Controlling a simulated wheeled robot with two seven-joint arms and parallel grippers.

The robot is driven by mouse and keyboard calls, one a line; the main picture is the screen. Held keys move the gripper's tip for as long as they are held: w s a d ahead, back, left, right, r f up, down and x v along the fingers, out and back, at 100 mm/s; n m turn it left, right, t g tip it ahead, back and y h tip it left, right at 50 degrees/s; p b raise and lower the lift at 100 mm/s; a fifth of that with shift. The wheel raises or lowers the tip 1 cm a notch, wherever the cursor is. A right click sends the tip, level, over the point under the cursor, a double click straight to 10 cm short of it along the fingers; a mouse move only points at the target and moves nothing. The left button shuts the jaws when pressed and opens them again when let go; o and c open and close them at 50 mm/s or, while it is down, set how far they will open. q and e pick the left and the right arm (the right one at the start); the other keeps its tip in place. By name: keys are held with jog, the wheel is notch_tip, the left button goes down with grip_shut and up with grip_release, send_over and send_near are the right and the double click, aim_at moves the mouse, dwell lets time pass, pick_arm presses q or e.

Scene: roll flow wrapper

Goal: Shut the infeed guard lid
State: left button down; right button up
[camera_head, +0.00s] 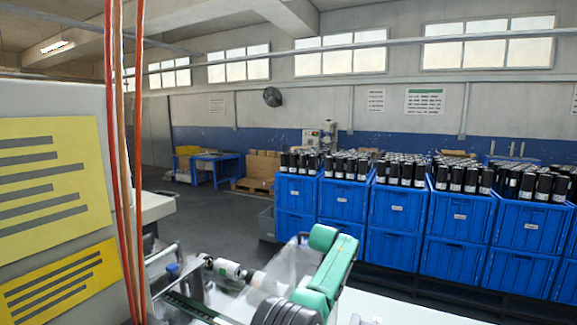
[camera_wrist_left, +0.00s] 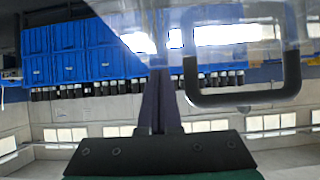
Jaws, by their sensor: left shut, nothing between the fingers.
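The infeed guard lid (camera_head: 287,268) is a clear panel low in the middle of the head view, partly hidden behind my green and dark arm. It looks tilted up, but its exact angle is hard to tell. In the left wrist view a black loop handle (camera_wrist_left: 245,99) shows at the right, against the clear panel. My left gripper (camera_wrist_left: 160,75) is shut and empty, its dark fingers together to the left of the handle and apart from it in the picture. Whether the fingertips touch the clear panel cannot be told. My right gripper is not in view.
A grey cabinet with yellow labels (camera_head: 50,185) and orange-red hoses (camera_head: 118,120) stands close at the left. A white roll (camera_head: 228,268) sits on the machine beside the lid. Stacked blue crates (camera_head: 398,207) of dark cylinders stand behind. Open floor (camera_head: 215,215) lies at back left.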

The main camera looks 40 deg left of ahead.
pick_arm(q)
notch_tip(320, 180, up, 5)
jog(key=p, duration=0.4)
jog(key=shift+w+a+f+p, duration=0.1)
jog(key=shift+p, duration=0.2)
jog(key=shift+s+d+f+b, duration=0.15)
jog(key=shift+s+d+b, duration=0.1)
jog(key=shift+b, duration=0.1)
jog(key=shift+p+v, duration=0.35)
jog(key=shift+v, duration=0.75)
jog(key=s+d+r+b, duration=0.1)
jog(key=s+r+b, duration=0.1)
jog(key=s+r, duration=0.2)
jog(key=shift+s+d+r+b, duration=0.2)
jog(key=shift+s+r+b, duration=0.1)
jog(key=shift+r, duration=0.4)
jog(key=shift+f, duration=0.1)
